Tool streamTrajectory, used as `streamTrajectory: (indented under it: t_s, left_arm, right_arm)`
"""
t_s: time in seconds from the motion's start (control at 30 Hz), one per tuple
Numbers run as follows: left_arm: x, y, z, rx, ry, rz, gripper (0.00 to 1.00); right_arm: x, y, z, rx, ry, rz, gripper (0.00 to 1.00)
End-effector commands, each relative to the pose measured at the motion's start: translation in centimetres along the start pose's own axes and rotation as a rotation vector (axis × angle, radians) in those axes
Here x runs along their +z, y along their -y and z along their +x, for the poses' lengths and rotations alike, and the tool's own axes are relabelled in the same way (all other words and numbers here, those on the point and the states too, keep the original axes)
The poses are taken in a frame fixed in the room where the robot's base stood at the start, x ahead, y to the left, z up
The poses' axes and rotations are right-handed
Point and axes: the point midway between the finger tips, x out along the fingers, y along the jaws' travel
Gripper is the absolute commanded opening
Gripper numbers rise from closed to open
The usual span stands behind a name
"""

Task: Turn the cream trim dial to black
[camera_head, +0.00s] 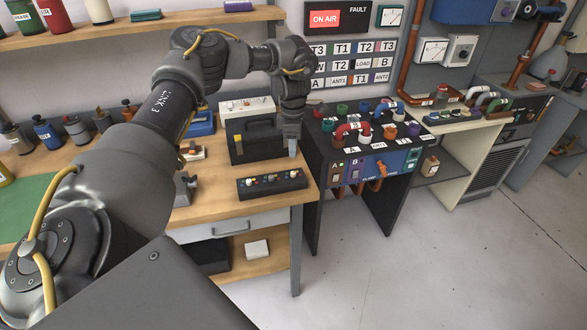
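A low black control box (272,185) lies on the wooden bench near its front right corner. Its top carries a row of several small knobs, some pale and some coloured. A pale, cream-looking knob (249,182) is at its left end; I cannot be sure that it is the cream trim dial, and its pointer and any black mark are too small to read. My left gripper (292,152) points down above and behind the box's right end, apart from the knobs. Its fingers look close together, but I cannot tell whether they are shut. My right gripper is out of view.
A dark case (257,142) stands behind the control box, close to my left gripper. To the right is a black rack (330,150) with coloured pipe loops on top. Floor is clear at lower right.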

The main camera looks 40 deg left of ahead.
Motion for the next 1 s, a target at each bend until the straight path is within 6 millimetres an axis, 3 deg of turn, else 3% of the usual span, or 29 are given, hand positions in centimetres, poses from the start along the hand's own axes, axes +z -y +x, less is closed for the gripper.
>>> streamTrajectory:
  t_s: [0.53, 0.7, 1.0]
  left_arm:
    - [0.0, 0.0, 8.8, -0.001, 0.0, -0.002, 0.39]
    - [0.0, 0.0, 9.9, 0.0, 0.001, -0.003, 0.39]
    - [0.0, 0.0, 10.1, 0.0, 0.002, -0.003, 0.36]
  right_arm:
    - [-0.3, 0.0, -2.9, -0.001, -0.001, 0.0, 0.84]
    - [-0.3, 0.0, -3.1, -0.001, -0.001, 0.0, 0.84]
    - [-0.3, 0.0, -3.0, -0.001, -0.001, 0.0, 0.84]
